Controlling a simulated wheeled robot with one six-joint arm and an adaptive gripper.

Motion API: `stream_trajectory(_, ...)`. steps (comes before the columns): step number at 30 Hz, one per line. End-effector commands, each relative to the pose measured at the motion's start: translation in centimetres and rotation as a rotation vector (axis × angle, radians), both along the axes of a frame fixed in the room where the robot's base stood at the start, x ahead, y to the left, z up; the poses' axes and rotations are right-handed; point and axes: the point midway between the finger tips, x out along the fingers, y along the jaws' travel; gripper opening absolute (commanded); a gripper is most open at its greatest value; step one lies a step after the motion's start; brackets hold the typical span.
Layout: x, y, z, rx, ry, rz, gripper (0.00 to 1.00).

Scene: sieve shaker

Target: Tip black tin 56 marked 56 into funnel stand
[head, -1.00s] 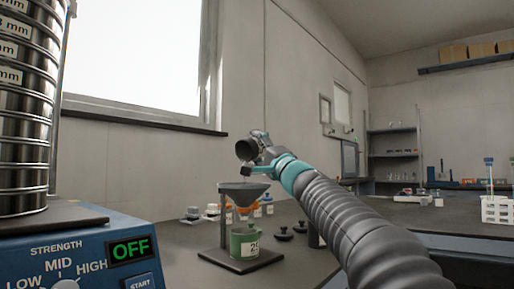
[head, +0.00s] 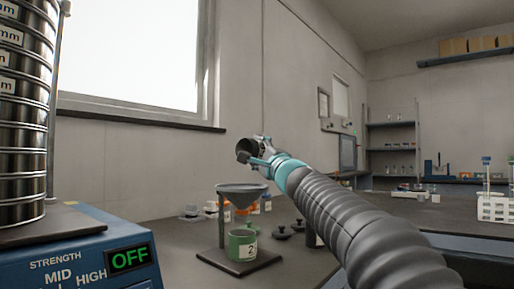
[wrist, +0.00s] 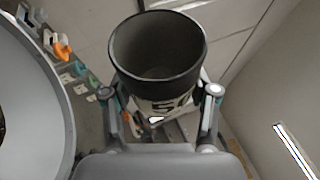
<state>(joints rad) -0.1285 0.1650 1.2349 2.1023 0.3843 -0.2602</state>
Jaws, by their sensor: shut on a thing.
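My gripper (wrist: 160,98) is shut on the black tin (wrist: 158,78), one finger on each side. Its white label shows a 5 and part of another digit. In the wrist view its open mouth faces up the picture and I see no contents inside. In the head view the tin (head: 247,147) is tilted, held above the funnel stand (head: 242,190), apart from it. A wide grey rim, likely the funnel (wrist: 40,100), shows at the left of the wrist view.
The sieve shaker (head: 75,250) with its sieve stack (head: 22,120) stands at the left, its display reading OFF. Several small containers and dark lids (head: 282,232) lie behind and right of the stand. A white rack (head: 496,208) is far right.

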Motion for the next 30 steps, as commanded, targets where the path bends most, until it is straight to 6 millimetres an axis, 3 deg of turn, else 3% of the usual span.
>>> stream_trajectory(9,0.0,0.0,0.4,0.053,0.068,0.001,0.23)
stream_trajectory(30,0.4,-0.4,-0.6,0.245,0.314,0.000,0.23)
